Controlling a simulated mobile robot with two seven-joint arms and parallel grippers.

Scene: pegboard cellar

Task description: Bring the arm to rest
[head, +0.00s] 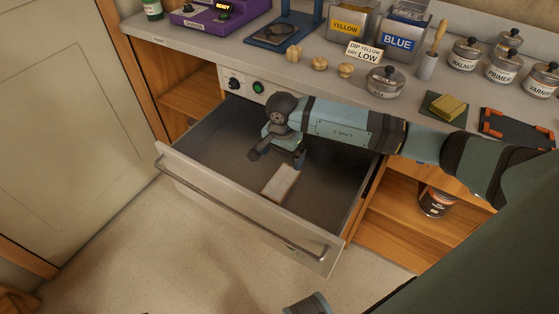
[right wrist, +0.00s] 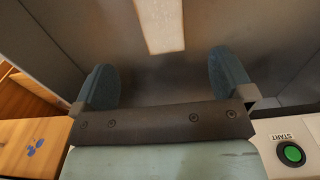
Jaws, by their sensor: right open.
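My right arm reaches in from the right in the head view, over an open drawer (head: 205,143). My right gripper (head: 277,156) is above the drawer floor, with its fingers spread and nothing between them. In the right wrist view its two fingers (right wrist: 165,85) stand wide apart. A pale flat block (head: 281,182) lies on the drawer floor near the gripper, apart from it. The block also shows in the right wrist view (right wrist: 161,24), beyond the fingertips.
The counter above holds a yellow bin (head: 347,27), a blue bin (head: 398,42), wooden knobs (head: 319,64), a lidded jar (head: 386,82) and several labelled tins (head: 503,66). A green button (head: 258,87) is on the panel behind the drawer. Floor (head: 130,245) in front is clear.

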